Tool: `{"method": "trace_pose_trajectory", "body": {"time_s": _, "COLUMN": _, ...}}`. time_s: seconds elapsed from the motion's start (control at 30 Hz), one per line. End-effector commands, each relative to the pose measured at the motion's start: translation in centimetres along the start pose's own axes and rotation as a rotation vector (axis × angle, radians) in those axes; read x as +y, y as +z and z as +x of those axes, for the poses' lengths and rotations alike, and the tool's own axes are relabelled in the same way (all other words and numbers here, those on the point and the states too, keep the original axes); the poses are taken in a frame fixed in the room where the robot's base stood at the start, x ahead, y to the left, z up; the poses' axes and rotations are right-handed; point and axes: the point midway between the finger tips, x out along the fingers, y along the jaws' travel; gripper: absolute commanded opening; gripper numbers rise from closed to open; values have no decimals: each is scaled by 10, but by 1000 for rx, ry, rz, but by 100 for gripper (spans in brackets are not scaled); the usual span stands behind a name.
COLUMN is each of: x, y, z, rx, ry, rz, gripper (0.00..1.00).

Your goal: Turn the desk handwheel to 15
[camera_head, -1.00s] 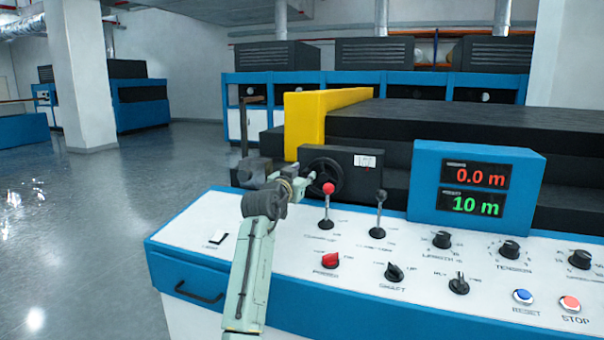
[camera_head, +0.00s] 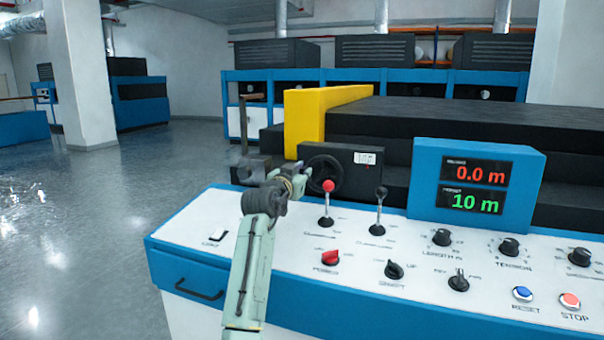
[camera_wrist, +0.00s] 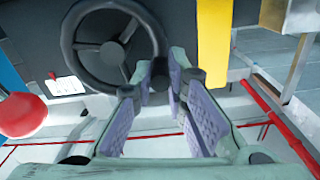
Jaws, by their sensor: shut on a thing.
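The dark desk handwheel (camera_head: 341,174) is on the front of a black box left of the digital display. It fills the upper left of the wrist view (camera_wrist: 112,52), showing its rim, spokes and hub. My gripper (camera_head: 302,172) is at the wheel's left side in the head view. In the wrist view my gripper (camera_wrist: 158,78) is shut on a dark handle at the wheel's rim, mostly hidden between the fingertips. A small white scale label (camera_head: 364,158) with a tiny red mark is right of the wheel; its figures are too small to read.
A lever with a red ball (camera_head: 328,186) stands close in front of the wheel, and a black-knobbed lever (camera_head: 381,192) is to its right. A yellow block (camera_head: 305,122) is behind. The blue display (camera_head: 425,180) reads 0.0 m and 10 m.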

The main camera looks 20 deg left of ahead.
Motion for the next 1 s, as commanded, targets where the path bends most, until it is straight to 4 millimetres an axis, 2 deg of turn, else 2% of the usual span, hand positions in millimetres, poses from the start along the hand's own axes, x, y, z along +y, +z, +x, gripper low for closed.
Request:
{"method": "trace_pose_trajectory", "body": {"time_s": 0.37, "x": 0, "y": 5, "z": 0, "rx": 0, "ry": 1, "rz": -107, "gripper": 0}}
{"method": "trace_pose_trajectory", "body": {"time_s": 1.0, "x": 6, "y": 33, "z": 0, "rx": 0, "ry": 1, "rz": -682, "gripper": 0}}
